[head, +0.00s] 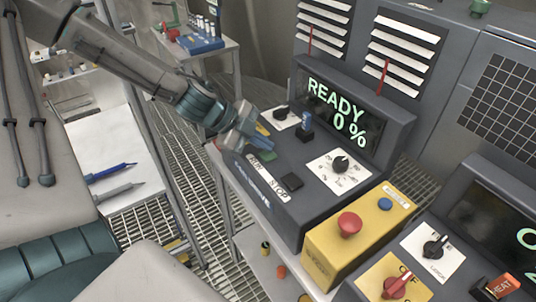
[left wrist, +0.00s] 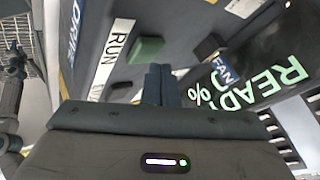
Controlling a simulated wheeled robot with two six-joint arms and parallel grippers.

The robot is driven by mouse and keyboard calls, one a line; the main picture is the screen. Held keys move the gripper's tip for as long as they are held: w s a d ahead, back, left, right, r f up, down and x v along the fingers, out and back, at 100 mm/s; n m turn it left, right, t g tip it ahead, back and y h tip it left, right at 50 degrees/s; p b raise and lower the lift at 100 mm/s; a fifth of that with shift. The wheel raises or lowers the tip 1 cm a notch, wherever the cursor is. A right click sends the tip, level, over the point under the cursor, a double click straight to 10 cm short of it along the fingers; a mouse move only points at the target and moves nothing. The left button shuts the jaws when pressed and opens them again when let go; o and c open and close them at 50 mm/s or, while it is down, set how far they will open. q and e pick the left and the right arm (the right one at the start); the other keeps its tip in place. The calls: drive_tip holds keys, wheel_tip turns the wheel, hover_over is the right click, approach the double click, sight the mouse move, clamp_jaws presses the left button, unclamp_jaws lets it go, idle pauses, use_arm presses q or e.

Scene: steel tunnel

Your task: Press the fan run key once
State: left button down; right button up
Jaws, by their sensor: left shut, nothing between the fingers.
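The fan console (head: 262,205) has a lit screen (head: 341,114) reading READY 0 %. The fan run key (left wrist: 148,50) is a green block beside the white RUN label (left wrist: 114,50) in the left wrist view. In the head view my gripper largely hides the key. The black stop key (head: 291,182) lies beside the STOP label. My left gripper (head: 252,136) is over the console's left part, shut and empty. Its fingertips (left wrist: 160,74) appear close beside the green key; I cannot tell whether they touch it.
A FAN-tagged switch (head: 305,132) stands up behind the keys, near a dial (head: 340,163). A yellow box (head: 345,237) with a red mushroom button (head: 349,224) adjoins the console. Another panel with a red knob (head: 396,287) is at right. Grating floor lies left.

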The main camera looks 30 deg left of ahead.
sight(263, 154)
use_arm(q)
drive_tip(key=shift+f, duration=0.25)
drive_tip(key=shift+f+b, duration=0.45)
drive_tip(key=shift+b, duration=0.15)
idle(0.4)
idle(0.3)
drive_tip(key=shift+r+p, duration=0.9)
wheel_tip(263, 154, up, 5)
drive_tip(key=p, duration=0.5)
drive_tip(key=shift+r, duration=0.1)
idle(0.5)
